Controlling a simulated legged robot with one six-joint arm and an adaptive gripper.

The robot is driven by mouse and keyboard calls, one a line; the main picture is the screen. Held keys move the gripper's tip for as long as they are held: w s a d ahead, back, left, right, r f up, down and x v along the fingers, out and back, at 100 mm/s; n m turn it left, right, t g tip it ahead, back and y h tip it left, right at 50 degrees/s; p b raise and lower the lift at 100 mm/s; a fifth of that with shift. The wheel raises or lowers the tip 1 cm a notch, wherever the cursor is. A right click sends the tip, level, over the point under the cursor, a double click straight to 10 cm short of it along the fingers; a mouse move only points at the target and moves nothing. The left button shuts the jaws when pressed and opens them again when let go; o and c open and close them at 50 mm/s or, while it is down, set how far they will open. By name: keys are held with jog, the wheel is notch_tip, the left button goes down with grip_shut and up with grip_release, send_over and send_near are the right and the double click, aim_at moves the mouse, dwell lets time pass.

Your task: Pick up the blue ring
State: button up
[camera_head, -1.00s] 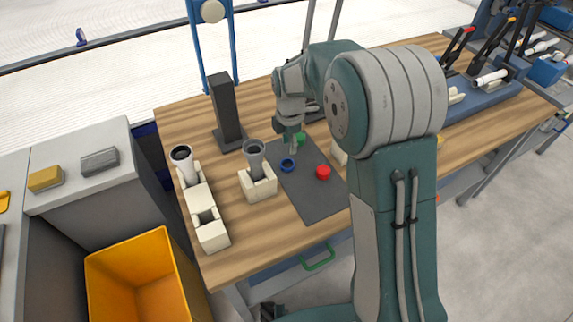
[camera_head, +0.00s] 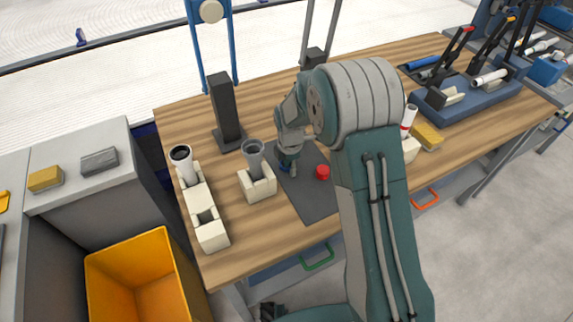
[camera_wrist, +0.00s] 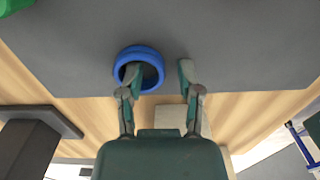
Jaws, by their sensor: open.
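The blue ring (camera_wrist: 122,70) lies on the dark grey mat (camera_wrist: 230,50). In the wrist view, my open gripper (camera_wrist: 161,72) reaches over the mat. Its left fingertip overlaps the ring's opening, and its right fingertip is outside, to the right of the ring. I cannot tell how deep the left fingertip sits in the ring. In the head view, my gripper (camera_head: 288,167) is low over the mat and mostly hides the ring (camera_head: 283,170). Nothing is gripped.
A green object (camera_wrist: 14,5) shows at the wrist view's corner. A cream holder (camera_head: 258,188) with a grey pipe stands left of the mat, and a black post (camera_head: 224,105) stands behind it.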

grip_shut()
jog(key=shift+r, duration=0.15)
